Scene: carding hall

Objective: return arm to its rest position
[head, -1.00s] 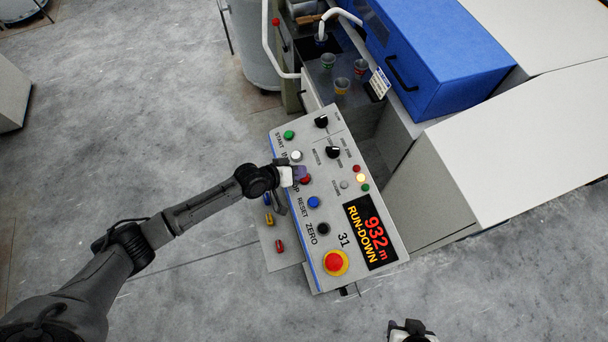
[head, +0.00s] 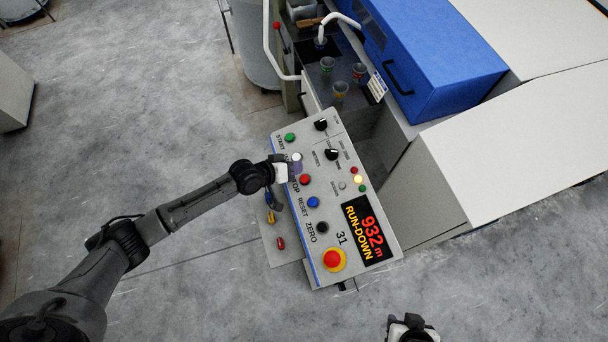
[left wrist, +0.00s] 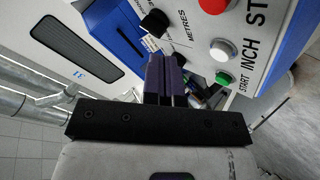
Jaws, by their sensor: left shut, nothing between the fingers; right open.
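My left gripper (head: 297,165) has its purple fingers together, with nothing between them. In the head view it is over the left side of the control panel (head: 331,212), beside the white button (head: 297,157) and just above the red button (head: 305,180) in the picture. The gap to the panel is hard to judge. The left wrist view shows the shut fingers (left wrist: 166,78) in front of the panel, with white and green buttons to their right. My right gripper (head: 410,328) shows only partly at the bottom edge, open and away from the panel.
The display (head: 370,230) reads 932 m RUN-DOWN, and an amber lamp (head: 358,180) is lit. A red emergency knob (head: 333,259) is at the panel's near end. Several cups (head: 341,89) stand beyond, beside a blue cover (head: 430,55). Open floor (head: 150,110) lies left.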

